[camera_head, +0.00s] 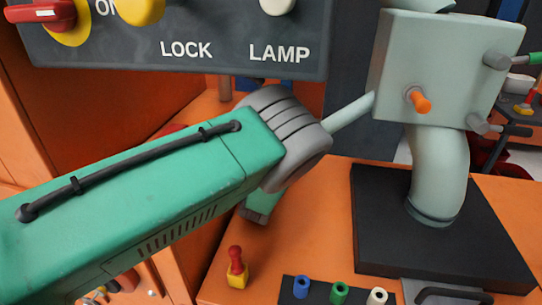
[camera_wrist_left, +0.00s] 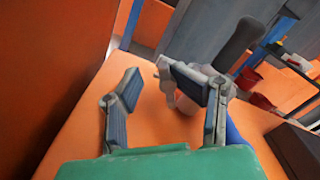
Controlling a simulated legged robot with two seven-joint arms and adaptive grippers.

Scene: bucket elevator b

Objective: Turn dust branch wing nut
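A pale grey-green box (camera_head: 445,65) stands on a curved pipe (camera_head: 440,170) in the head view. An orange knob (camera_head: 418,100) is on its front. A thin pale branch pipe (camera_head: 350,113) runs from its left side and disappears behind my left wrist. My green left arm crosses the head view, and its wrist hides the gripper fingers. In the left wrist view my left gripper (camera_wrist_left: 157,80) is open. A small pale, wing-shaped part (camera_wrist_left: 165,76) shows between and beyond its fingers, partly covered by the right finger. I cannot tell whether they touch. My right gripper is not in view.
A dark panel (camera_head: 215,25) marked LOCK and LAMP hangs above my left arm. A black base plate (camera_head: 385,240) lies under the pipe. A red-and-yellow switch (camera_head: 237,268) and blue, green and white sockets stand at the front. An orange wall (camera_wrist_left: 55,60) is close on the left.

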